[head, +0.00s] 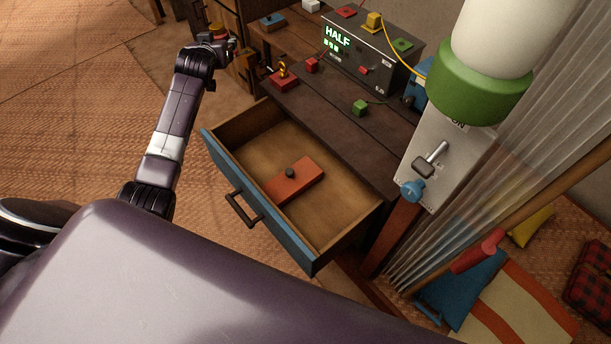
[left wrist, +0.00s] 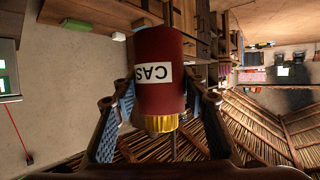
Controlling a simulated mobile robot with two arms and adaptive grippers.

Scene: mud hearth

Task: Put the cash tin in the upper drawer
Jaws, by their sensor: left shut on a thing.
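The cash tin (left wrist: 160,88) is a dark red cylinder with a gold end and a white label reading "CAS". My left gripper (left wrist: 158,100) is shut on it, with a blue-padded finger on each side. In the head view my left gripper (head: 226,42) is at the far left end of the desk, beyond the drawer; the tin is too small to make out clearly there. The upper drawer (head: 250,196) is pulled open, with a blue front and dark handle. A flat orange-red block with a dark knob (head: 296,181) lies inside. My right gripper is out of view.
The dark desk top (head: 330,118) holds a box lit "HALF" (head: 372,58), a green block (head: 360,108) and red blocks. A panel with a lever (head: 430,158) and a ribbed clear sheet stand right of the drawer. The drawer floor beside the block is bare.

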